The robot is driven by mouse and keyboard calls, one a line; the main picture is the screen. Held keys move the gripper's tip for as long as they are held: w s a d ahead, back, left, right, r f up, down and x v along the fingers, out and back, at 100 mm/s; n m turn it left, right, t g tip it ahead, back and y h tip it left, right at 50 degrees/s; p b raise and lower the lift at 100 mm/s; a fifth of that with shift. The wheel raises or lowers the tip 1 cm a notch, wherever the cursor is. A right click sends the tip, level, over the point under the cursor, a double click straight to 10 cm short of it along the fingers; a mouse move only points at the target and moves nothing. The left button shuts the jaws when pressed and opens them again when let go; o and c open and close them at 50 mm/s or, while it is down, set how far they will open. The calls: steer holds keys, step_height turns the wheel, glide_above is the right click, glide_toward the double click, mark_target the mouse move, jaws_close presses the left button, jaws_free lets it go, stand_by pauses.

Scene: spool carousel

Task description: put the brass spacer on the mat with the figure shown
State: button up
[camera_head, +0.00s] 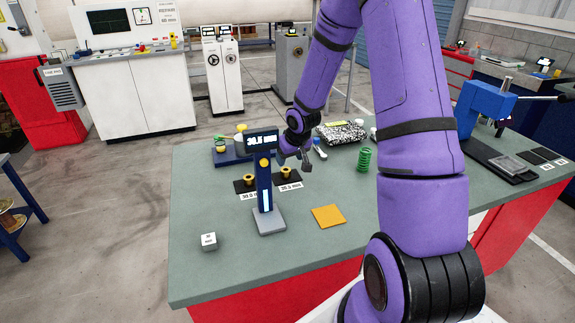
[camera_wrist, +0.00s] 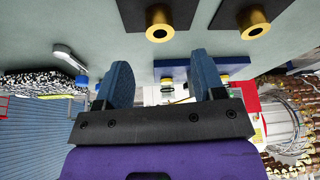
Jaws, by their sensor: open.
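A gauge display (camera_head: 261,140) on a blue post shows a figure that looks like 30.5 mm. Two dark mats lie behind it: the left mat (camera_head: 239,187) has a label that looks like 30.0 mm, the right mat (camera_head: 296,182) one that looks like 30.5 mm. A brass flanged piece (camera_head: 249,179) stands on the left mat and another (camera_head: 285,173) on the right. Both kinds show in the wrist view, at the top middle (camera_wrist: 159,22) and top right (camera_wrist: 254,22). My gripper (camera_wrist: 160,80) is open and empty, above the bench near the right mat.
A blue tray (camera_head: 230,157) with brass-coloured items is at the back left. An orange pad (camera_head: 328,215), a white labelled cube (camera_head: 208,241), a green spring (camera_head: 364,160) and a blue press (camera_head: 484,106) stand on the bench (camera_head: 300,253). The front is mostly clear.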

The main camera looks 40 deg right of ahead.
steer(key=v, duration=0.5)
steer(key=shift+r, duration=0.25)
steer(key=shift+s, duration=0.1)
stand_by(0.3)
